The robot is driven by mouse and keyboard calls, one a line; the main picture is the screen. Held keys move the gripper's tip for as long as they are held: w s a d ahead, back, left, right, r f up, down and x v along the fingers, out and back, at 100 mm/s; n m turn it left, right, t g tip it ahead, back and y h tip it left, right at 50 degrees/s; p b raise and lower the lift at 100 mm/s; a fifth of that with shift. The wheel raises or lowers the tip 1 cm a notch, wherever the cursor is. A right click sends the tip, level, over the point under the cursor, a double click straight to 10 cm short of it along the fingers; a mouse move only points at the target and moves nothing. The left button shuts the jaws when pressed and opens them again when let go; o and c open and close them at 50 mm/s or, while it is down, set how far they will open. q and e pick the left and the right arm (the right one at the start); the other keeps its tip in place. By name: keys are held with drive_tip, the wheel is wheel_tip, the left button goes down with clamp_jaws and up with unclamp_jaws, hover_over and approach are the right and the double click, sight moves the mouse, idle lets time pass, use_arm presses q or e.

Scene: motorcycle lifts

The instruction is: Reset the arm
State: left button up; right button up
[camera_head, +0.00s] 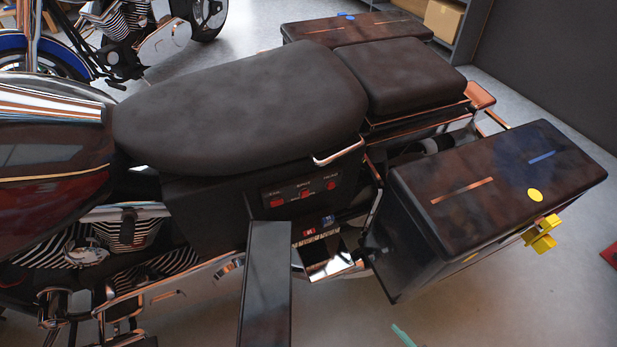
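Neither of my grippers shows in the head view, and I can make out no part of my arms for certain. A motorcycle with a long black seat (245,105) and a rear pad (400,75) fills the view. Below the seat is a black side box (205,210) with a panel of red switches (300,193). A dark flat plate (265,290) stands in front of the side box and runs off the bottom edge. I cannot tell what it is attached to.
A second saddlebag (355,28) is behind.

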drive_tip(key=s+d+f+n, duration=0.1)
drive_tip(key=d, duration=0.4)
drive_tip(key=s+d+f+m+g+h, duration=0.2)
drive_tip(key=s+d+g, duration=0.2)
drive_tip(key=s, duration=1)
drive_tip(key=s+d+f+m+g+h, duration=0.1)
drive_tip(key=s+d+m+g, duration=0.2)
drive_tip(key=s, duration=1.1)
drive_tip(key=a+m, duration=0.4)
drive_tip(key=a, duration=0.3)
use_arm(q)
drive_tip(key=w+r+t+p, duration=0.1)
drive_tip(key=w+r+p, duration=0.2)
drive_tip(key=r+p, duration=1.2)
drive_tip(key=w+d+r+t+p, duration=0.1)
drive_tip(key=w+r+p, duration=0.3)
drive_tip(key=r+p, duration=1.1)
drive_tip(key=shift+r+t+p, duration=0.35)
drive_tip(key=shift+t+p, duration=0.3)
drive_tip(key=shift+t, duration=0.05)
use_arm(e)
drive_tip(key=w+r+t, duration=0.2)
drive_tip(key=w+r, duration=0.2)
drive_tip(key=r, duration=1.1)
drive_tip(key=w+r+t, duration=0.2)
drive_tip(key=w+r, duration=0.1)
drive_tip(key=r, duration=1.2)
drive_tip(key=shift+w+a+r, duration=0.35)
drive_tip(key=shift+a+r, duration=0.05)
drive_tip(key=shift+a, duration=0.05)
